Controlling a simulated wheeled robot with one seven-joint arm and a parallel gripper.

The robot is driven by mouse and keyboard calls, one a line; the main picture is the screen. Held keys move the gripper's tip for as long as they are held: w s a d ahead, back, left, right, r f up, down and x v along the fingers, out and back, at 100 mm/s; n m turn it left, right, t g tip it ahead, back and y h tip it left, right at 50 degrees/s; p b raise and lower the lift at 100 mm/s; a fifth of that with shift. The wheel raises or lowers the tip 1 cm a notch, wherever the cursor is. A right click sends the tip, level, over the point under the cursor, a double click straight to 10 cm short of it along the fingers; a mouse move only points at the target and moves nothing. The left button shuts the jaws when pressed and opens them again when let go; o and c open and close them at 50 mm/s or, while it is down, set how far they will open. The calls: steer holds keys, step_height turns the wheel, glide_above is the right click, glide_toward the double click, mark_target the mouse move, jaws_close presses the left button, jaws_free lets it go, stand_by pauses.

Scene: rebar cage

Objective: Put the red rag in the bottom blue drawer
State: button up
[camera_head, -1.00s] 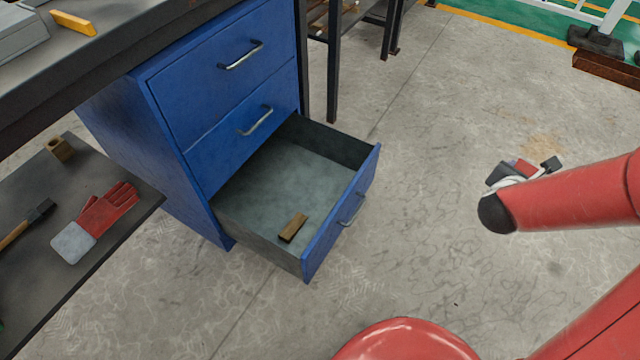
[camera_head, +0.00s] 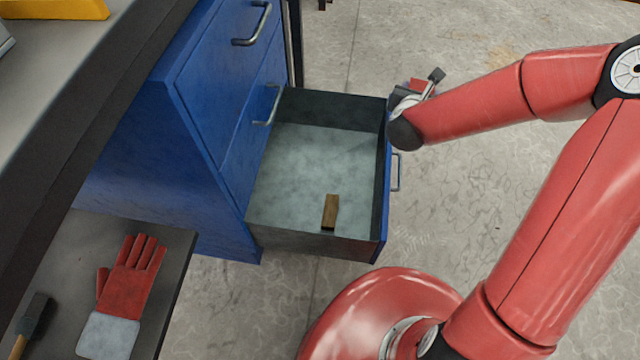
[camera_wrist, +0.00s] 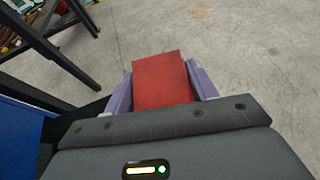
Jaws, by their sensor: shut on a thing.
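The bottom blue drawer (camera_head: 383,215) is pulled out in the head view, with a small brown block (camera_head: 330,211) lying on its floor. The red rag (camera_wrist: 162,80) shows in the wrist view as a folded piece between the two purple fingers of my gripper (camera_wrist: 163,85), which is shut on it. In the head view my gripper (camera_head: 430,82) is small and partly hidden by my wrist, near the drawer's far right corner. A bit of the rag's red (camera_head: 417,86) shows beside it. I cannot tell its exact height over the drawer.
The blue cabinet (camera_head: 150,170) stands left of the drawer, its upper drawers shut. A low dark shelf (camera_head: 175,260) at lower left holds a red and grey glove (camera_head: 125,285) and a hammer (camera_head: 32,318). A dark-legged table (camera_wrist: 62,65) stands beyond in the wrist view. Floor to the right is clear.

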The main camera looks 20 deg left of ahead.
steer(key=s+a+f+n+y+b, duration=0.1)
steer(key=a+f+y+b, duration=0.15)
steer(key=a+f, duration=0.45)
steer(key=s+a+f+n+y+b, duration=0.1)
steer(key=s+a+f+n+b, duration=0.2)
steer(key=a, duration=0.8)
steer(key=m+b, duration=0.1)
steer(key=b, duration=0.2)
glide_above(338, 162)
step_height(338, 162, down, 14)
steer(key=f, duration=0.1)
steer(key=shift+g, duration=0.3)
steer(key=shift+f+b, duration=0.65)
steer(key=shift+f, duration=1.5)
steer(key=shift+f, duration=0.6)
steer(key=o, duration=1)
